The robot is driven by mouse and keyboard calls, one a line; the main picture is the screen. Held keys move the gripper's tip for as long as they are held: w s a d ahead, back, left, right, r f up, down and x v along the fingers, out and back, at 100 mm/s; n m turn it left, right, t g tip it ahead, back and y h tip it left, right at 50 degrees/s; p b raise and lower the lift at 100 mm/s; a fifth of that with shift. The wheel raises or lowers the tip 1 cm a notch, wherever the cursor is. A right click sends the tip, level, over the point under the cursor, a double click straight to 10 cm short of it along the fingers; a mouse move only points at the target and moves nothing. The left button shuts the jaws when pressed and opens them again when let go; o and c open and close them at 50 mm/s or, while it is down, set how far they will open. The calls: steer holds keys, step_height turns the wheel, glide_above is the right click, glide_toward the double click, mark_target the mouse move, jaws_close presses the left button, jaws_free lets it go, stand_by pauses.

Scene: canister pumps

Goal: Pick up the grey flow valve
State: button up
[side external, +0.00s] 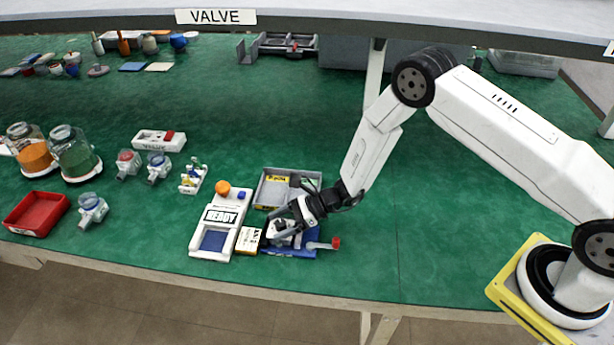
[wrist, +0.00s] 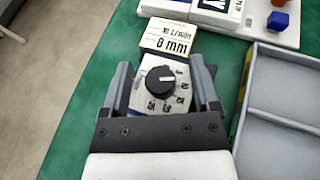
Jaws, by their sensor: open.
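The grey flow valve (wrist: 149,102) shows in the wrist view as a light grey block with a dark round dial and markings on its top face. My gripper (wrist: 162,75) is open, with one finger on each side of the valve. I cannot tell whether the fingers touch it. In the side external view my gripper (side external: 282,222) reaches down over the valve, which it partly hides, at the blue mat or tray (side external: 304,250).
A grey divided tray (wrist: 285,125) is close on the right. The READY panel (side external: 211,240) stands left of my gripper. A red-ended part (side external: 336,243) sticks out to the right.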

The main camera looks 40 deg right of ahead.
steer(key=shift+c, duration=0.2)
jaws_close()
steer(key=shift+r, duration=0.2)
steer(key=shift+r, duration=0.85)
steer(key=s+d+r, duration=0.4)
steer(key=s+r, duration=0.7)
steer(key=s, duration=0.2)
steer(key=shift+s+d, duration=0.15)
steer(key=shift+d, duration=0.05)
